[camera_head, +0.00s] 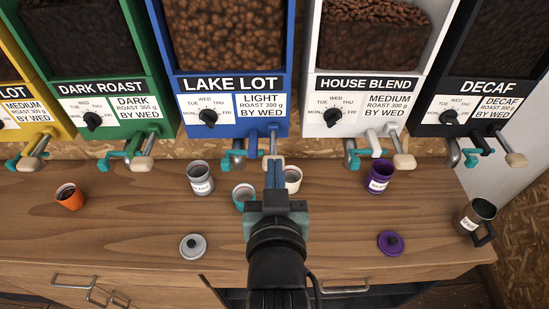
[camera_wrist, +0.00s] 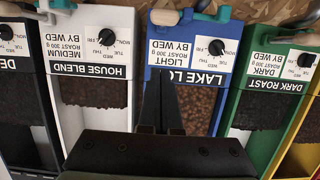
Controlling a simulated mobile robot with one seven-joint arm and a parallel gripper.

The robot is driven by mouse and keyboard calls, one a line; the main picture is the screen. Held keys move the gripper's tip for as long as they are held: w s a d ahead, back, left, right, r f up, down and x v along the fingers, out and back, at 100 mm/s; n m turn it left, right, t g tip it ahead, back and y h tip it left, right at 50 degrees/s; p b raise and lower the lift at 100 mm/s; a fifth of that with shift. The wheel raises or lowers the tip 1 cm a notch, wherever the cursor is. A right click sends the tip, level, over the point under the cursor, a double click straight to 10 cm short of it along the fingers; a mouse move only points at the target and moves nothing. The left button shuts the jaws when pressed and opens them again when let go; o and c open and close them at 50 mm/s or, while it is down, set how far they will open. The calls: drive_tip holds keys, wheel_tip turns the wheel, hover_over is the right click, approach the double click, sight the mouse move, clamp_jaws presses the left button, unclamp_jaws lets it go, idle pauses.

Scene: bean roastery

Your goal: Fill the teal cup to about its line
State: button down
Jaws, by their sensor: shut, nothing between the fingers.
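The teal cup (camera_head: 242,194) stands upright on the counter in front of the blue LAKE LOT dispenser (camera_head: 231,77), partly covered by my gripper; its fill level and line cannot be made out. Under that dispenser are a teal lever (camera_head: 232,160) and a pale-ended handle (camera_head: 274,160). My gripper (camera_head: 274,168) is shut and empty, pointing at this handle; contact cannot be told. In the wrist view the fingers (camera_wrist: 162,100) show dark and closed in front of the upside-down LAKE LOT dispenser (camera_wrist: 190,60).
A grey cup (camera_head: 200,178), a cream cup (camera_head: 293,180) and a purple cup (camera_head: 380,177) stand nearby. An orange cup (camera_head: 70,197) is at left, a dark mug (camera_head: 477,220) at right. A grey lid (camera_head: 193,247) and purple lid (camera_head: 390,243) lie in front.

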sight(273, 148)
drive_tip(key=w+f+p, duration=0.2)
drive_tip(key=w+f, duration=0.3)
drive_tip(key=w, duration=0.1)
drive_tip(key=shift+f+p, duration=0.3)
drive_tip(key=shift+p, duration=0.05)
drive_tip(key=shift+w, duration=0.1)
drive_tip(key=shift+f, duration=0.1)
drive_tip(key=shift+f+t+b, duration=0.3)
drive_tip(key=shift+b, duration=0.9)
